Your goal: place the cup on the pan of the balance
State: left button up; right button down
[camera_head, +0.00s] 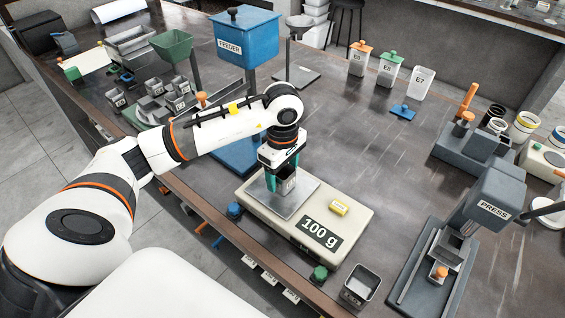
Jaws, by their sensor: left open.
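A small grey metal cup (289,187) stands on the square metal pan (294,207) of the cream balance (357,217), which has a "100 g" label on its front. My left gripper (281,181) reaches down over the pan, with its teal fingers around the cup. The fingers are open and partly hide the cup, so I cannot tell whether they touch it. My right gripper is not in view.
The blue feeder (246,40) is behind, and the press (490,211) is at right.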

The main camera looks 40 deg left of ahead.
pick_arm(q)
jog(key=shift+r, duration=0.4)
notch_tip(320, 180, up, 11)
jog(key=b, duration=0.2)
jog(key=shift+r, duration=0.2)
